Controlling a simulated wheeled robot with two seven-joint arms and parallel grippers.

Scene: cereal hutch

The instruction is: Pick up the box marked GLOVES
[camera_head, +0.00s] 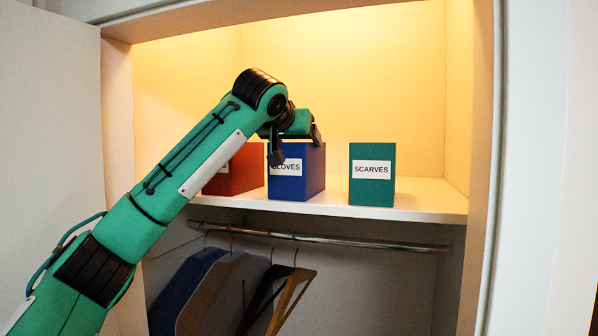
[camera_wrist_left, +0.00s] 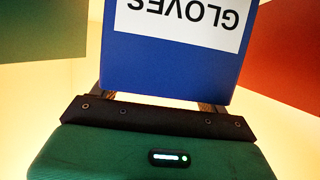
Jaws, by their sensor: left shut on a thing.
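The blue box marked GLOVES (camera_head: 290,187) stands upright on the shelf, between a red box and a green box. Its label is partly covered by my gripper in the head view. My left gripper (camera_head: 297,140) reaches over the box's top and is shut on it. In the left wrist view, the blue box (camera_wrist_left: 170,70) fills the space ahead of the gripper (camera_wrist_left: 160,103), with its GLOVES label upside down. The fingertips are mostly hidden by the box. My right gripper is not in view.
A red box (camera_head: 240,172), its label mostly hidden by my arm, stands to the left. A green box marked SCARVES (camera_head: 372,190) stands to the right with a gap. The shelf (camera_head: 425,197) is bare at right. Below it are a rail (camera_head: 350,243) and several hangers.

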